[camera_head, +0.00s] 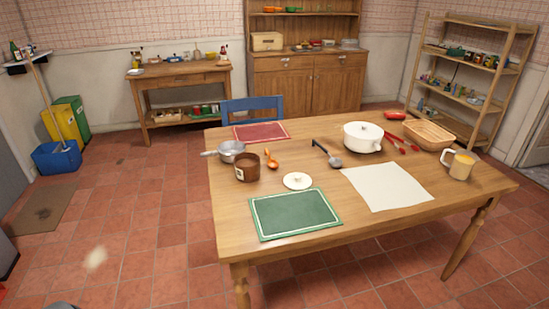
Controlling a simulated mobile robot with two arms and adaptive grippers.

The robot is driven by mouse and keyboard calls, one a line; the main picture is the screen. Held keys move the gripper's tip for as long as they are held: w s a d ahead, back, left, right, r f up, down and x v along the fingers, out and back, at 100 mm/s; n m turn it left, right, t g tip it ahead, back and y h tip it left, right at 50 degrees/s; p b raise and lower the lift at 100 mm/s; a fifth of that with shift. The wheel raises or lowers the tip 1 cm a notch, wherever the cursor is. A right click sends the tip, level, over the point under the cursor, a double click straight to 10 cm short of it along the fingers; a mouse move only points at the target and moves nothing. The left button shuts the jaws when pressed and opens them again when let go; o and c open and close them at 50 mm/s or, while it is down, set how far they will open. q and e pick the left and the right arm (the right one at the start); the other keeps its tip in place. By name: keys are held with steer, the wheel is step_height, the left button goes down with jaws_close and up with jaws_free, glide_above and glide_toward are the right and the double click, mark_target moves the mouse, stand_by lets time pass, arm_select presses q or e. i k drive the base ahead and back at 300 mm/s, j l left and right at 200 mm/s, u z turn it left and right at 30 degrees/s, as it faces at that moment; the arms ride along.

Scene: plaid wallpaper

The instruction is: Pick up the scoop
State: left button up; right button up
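A utensil with a black handle and a grey bowl (334,161) lies on the wooden table, left of the white pot; it looks like a scoop or ladle. A smaller orange spoon-like utensil (271,161) lies further left, beside a brown mug (247,167). I cannot tell for certain which of these is the scoop. Neither of my grippers shows clearly in the head view.
The wooden table (330,222) also holds a grey saucepan (231,151), white pot (362,138), red-handled utensils (401,143), wicker basket (429,135), yellowish mug (460,165), white cloth (387,187), green mat (295,213) and white lid (297,181). A blue chair (252,103) stands behind. Floor at left is open.

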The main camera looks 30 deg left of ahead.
mark_target(273, 164)
steer(key=u, duration=1.25)
